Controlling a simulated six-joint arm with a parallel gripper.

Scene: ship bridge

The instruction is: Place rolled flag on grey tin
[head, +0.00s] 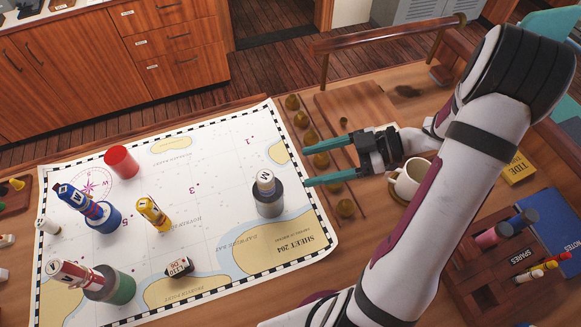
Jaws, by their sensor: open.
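The grey tin (268,203) stands upright on the right part of the chart. A whitish rolled flag (265,182) marked with a dark letter stands at the tin's top and appears to rest on or in it. My gripper (304,165) is to the right of the tin, its two teal fingers spread and pointing left towards the rolled flag. Nothing is between the fingers, and they are apart from the flag and tin.
The chart (215,240) also holds a red tin (122,162), a blue tin (102,216) and a green tin (118,288). A yellow roll (153,212) and black-and-white item (178,267) are there. A mug (408,182) stands beside my arm. The chart's middle is clear.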

